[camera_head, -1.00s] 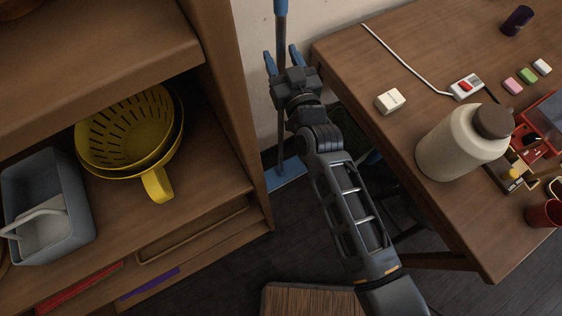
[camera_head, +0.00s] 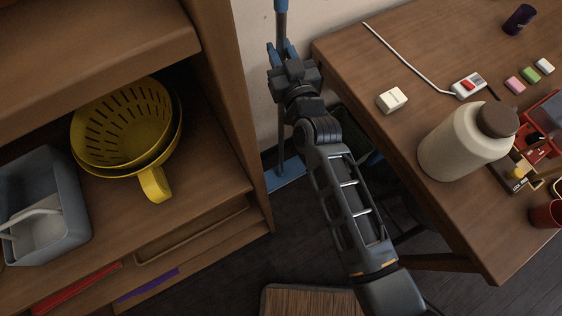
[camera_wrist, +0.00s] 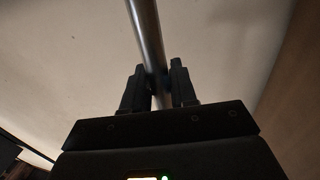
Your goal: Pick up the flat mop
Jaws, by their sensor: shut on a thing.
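The flat mop (camera_head: 286,172) stands upright in the gap between the shelf unit and the desk. Its blue flat head rests low, near the floor, and its grey pole rises past my gripper to a blue part at the top of the head view. My gripper (camera_head: 279,52) is shut on the pole. In the wrist view the pole (camera_wrist: 149,35) passes between the two dark fingers of my gripper (camera_wrist: 160,88), slightly tilted. The middle of the pole is partly hidden by my gripper in the head view.
The wooden shelf unit (camera_head: 215,201) stands close on the left, with a yellow colander (camera_head: 122,130) and a grey caddy (camera_head: 72,200). The desk (camera_head: 385,60) on the right holds a cream jug (camera_head: 455,148) and small items. A wooden-topped piece (camera_head: 312,301) is at the bottom.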

